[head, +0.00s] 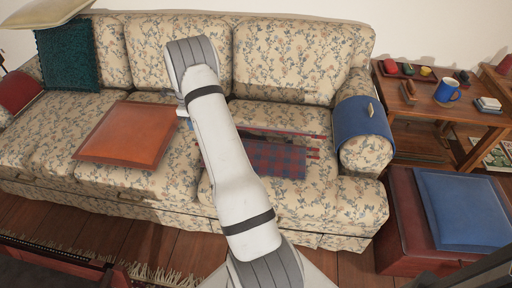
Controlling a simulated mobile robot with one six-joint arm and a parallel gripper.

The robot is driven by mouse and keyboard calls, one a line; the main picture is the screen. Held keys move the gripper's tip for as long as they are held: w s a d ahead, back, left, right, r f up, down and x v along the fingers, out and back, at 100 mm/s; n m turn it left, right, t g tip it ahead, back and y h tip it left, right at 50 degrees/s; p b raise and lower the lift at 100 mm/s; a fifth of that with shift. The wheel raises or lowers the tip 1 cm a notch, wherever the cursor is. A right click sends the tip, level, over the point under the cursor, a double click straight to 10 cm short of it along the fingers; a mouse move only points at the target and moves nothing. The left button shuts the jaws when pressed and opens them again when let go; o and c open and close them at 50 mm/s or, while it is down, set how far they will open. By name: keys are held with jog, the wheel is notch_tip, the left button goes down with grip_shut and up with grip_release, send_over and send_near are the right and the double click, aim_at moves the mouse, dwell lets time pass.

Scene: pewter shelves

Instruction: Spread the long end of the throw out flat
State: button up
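The throw (277,160) is a red and blue plaid cloth with red fringe strands at its right side. It lies on the right part of the floral sofa seat, and its left part is hidden behind my arm. A thin dark shape and a reddish strip show at its back edge beside my arm; I cannot tell whether the dark shape is part of my gripper. My arm reaches up across the middle of the sofa and bends at the top. My gripper's fingers are not clearly visible, so their hold on the throw cannot be told.
An orange cushion (128,134) lies on the seat to the left. A blue cloth (362,118) with a small object covers the right armrest. A side table (424,103) holds a blue mug (446,91) and small items. A red ottoman (403,222) bears a blue cushion (462,209).

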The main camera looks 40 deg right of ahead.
jog(key=w+d+r+p, duration=0.4)
jog(key=w+d, duration=0.2)
jog(key=d, duration=0.3)
jog(key=shift+w+r+p, duration=0.3)
jog(key=shift+w+r, duration=0.1)
jog(key=o, duration=1.4)
jog(key=shift+r, duration=0.15)
jog(key=shift+c, duration=0.2)
jog(key=shift+w+a, duration=0.1)
